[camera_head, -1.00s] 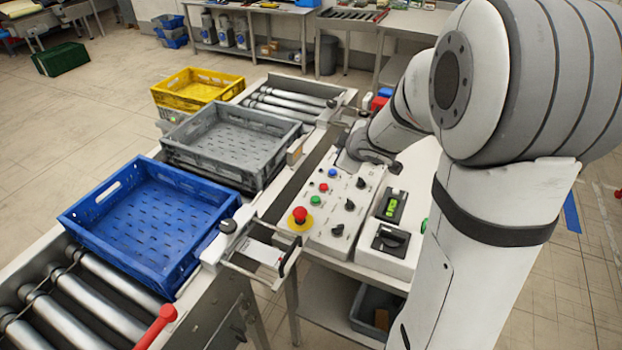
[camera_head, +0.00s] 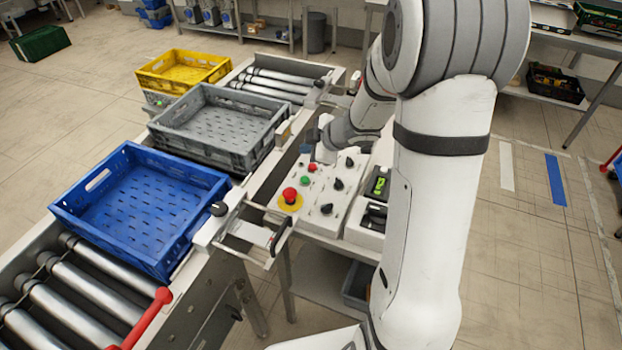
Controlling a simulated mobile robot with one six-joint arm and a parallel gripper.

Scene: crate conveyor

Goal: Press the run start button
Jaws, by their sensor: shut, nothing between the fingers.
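The control panel (camera_head: 316,213) stands beside the conveyor. It carries a green button (camera_head: 305,181), a small red button (camera_head: 312,167) just above it, and a red mushroom button on a yellow ring (camera_head: 290,195) below. No label for run start can be read. Several black knobs (camera_head: 338,184) sit to the right.
A blue crate (camera_head: 205,203), a grey crate (camera_head: 205,161) and a yellow crate (camera_head: 165,84) stand along the conveyor at left. A metal bracket with a handle (camera_head: 262,237) sticks out near the panel's front. A box with a green display (camera_head: 379,186) adjoins the panel.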

